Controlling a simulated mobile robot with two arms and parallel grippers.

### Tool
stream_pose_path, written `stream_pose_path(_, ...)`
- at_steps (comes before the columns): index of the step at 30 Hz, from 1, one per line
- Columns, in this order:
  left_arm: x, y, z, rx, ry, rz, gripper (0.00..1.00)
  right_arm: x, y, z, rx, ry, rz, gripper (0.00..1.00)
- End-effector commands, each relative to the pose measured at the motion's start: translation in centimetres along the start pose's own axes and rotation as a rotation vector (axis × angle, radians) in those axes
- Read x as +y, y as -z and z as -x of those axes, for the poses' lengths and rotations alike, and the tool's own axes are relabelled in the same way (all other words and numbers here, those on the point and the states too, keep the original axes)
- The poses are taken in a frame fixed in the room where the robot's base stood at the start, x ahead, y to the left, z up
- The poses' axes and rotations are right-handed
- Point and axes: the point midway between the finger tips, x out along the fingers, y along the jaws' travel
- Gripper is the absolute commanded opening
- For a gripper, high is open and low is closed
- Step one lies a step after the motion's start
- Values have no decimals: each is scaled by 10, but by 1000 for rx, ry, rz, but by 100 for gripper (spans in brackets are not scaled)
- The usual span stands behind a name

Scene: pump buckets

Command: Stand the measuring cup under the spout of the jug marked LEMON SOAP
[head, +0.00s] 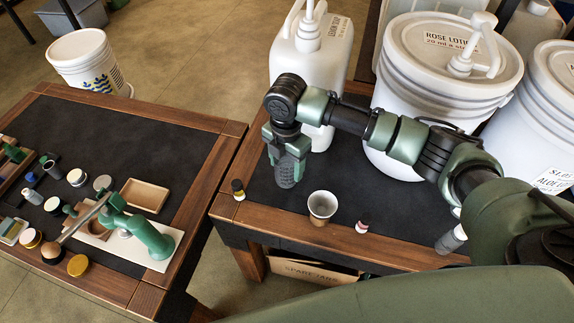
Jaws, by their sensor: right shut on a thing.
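The white jug (312,65) stands at the back of the right table, with a pump on top. Its label (338,27) is turned and small and appears to read LEMON SOAP. My right gripper (288,178) points down just in front of the jug, low over the black mat. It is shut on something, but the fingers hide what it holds. I cannot make out the measuring cup for certain. My left gripper is not in view.
A bucket marked ROSE LOTION (415,110) and another bucket (545,110) stand right of the jug. A small dark bottle (238,189) and a red-and-white one (362,227) are near the front edge. The left table (130,135) holds a green press and small jars.

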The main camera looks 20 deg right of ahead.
Motion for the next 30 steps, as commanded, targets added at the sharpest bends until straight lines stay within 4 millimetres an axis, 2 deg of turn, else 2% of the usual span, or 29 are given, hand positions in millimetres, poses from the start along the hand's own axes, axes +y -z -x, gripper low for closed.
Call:
stream_pose_path(2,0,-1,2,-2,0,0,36,-1,0,-10,-1,2,0,21)
stream_pose_path(5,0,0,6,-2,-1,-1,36,1,-4,-15,-1,0,0,21)
stream_pose_path(15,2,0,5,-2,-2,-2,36,1,-4,-20,-1,-1,1,21)
stream_pose_path(16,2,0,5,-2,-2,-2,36,1,-4,-20,-1,-1,0,63)
stream_pose_path(18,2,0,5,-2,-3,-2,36,1,-4,-19,-1,-2,1,82)
stream_pose_path(27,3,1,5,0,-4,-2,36,1,-4,-19,-2,-2,1,82)
stream_pose_path(30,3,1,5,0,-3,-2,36,2,-4,-13,-2,-3,1,82)
